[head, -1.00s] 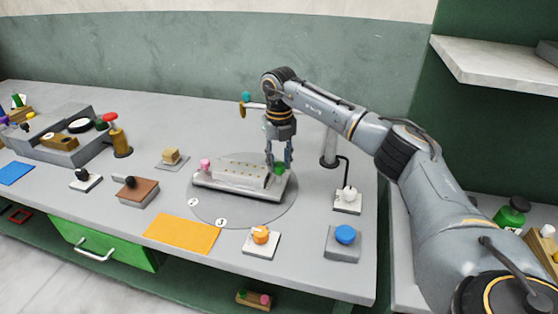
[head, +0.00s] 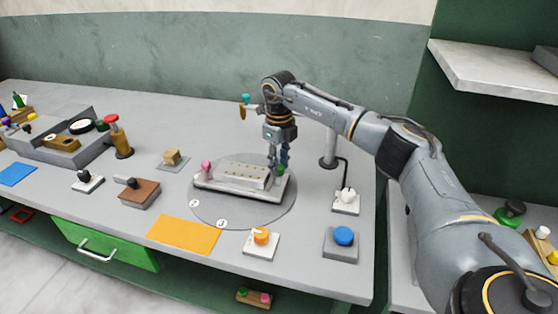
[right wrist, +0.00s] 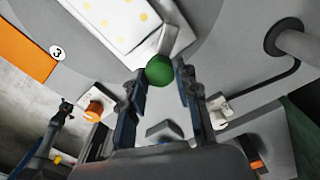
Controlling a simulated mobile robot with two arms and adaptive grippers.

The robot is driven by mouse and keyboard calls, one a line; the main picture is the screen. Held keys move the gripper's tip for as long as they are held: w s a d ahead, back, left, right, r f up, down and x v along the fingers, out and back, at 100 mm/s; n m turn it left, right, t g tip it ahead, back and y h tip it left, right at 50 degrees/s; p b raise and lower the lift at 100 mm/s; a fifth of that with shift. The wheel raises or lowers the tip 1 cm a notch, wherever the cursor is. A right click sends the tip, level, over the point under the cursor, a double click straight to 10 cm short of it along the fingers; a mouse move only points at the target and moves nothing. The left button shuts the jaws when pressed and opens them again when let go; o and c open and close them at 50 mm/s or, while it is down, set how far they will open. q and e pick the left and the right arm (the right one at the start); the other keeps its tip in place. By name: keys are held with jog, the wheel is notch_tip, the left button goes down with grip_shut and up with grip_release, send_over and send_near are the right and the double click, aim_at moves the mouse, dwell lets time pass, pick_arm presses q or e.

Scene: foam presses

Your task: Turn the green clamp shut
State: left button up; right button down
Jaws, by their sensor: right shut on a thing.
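The green clamp (right wrist: 159,69) has a round green knob at the right end of the pale press block (head: 240,177) on the round grey turntable. My right gripper (head: 279,164) points down over that end and is shut on the green clamp. In the right wrist view its two fingers stand on either side of the green knob. The fingers hide most of the clamp in the head view. A pink clamp (head: 206,167) stands at the block's left end. My left gripper is not in view.
An orange knob (head: 261,237), a blue button (head: 344,236) and a white switch (head: 347,196) stand in front and to the right. A grey post (head: 329,150) stands close to the gripper's right. An orange mat (head: 184,235) lies at the front edge.

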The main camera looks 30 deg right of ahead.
jog(key=n, duration=0.5)
jog(key=shift+n, duration=0.3)
jog(key=n, duration=0.5)
jog(key=shift+n+p, duration=0.3)
jog(key=shift+p, duration=0.05)
jog(key=c, duration=1)
grip_release()
